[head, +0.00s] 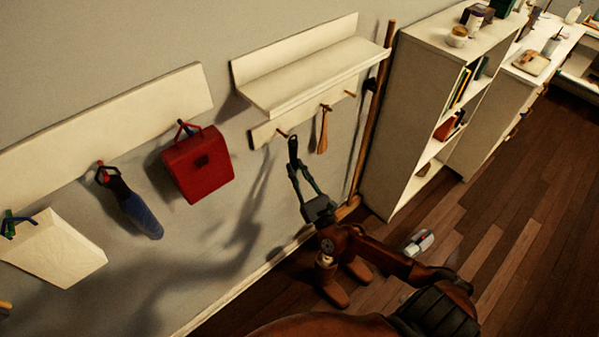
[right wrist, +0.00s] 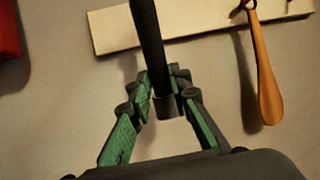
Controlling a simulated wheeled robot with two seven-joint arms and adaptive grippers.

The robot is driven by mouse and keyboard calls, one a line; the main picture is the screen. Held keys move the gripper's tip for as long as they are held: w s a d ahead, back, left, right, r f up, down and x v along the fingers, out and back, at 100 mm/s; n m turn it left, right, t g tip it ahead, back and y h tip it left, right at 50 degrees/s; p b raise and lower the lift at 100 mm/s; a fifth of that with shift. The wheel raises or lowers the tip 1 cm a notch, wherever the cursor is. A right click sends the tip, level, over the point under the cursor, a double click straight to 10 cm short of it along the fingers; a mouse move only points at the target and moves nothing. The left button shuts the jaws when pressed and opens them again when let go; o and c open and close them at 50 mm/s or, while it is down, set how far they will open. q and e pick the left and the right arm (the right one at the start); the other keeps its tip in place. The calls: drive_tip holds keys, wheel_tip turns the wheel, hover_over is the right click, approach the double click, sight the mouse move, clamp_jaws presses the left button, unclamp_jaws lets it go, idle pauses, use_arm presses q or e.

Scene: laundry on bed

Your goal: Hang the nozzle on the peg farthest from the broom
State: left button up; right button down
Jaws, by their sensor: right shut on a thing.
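The black nozzle (head: 293,148) is held upright between the fingertips of my right gripper (head: 303,178), just in front of the wall. In the right wrist view the nozzle (right wrist: 149,45) rises as a dark tube between the green-padded fingers (right wrist: 160,92). Its top overlaps the peg rail (head: 264,132), close beside the left peg (head: 282,134); whether it touches cannot be told. In the right wrist view that peg is not visible. The right peg (head: 350,94) is bare. The broom (head: 374,105) stands upright at the right end of the shelf. My left gripper is out of view.
An orange shoehorn (head: 323,132) hangs on the middle peg. The white shelf (head: 313,72) juts out above the rail. A red bag (head: 198,168) hangs at left, with a blue item (head: 140,215) beyond it. A white bookcase (head: 405,120) stands right of the broom.

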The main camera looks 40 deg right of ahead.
drive_tip(key=shift+w, duration=1)
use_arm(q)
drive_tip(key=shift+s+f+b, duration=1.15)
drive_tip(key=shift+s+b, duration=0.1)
use_arm(e)
drive_tip(key=w, duration=0.1)
drive_tip(key=w+f, duration=0.1)
drive_tip(key=w, duration=0.1)
drive_tip(key=shift+w+a+f, duration=0.1)
drive_tip(key=shift+w+a, duration=0.05)
drive_tip(key=shift+a, duration=0.05)
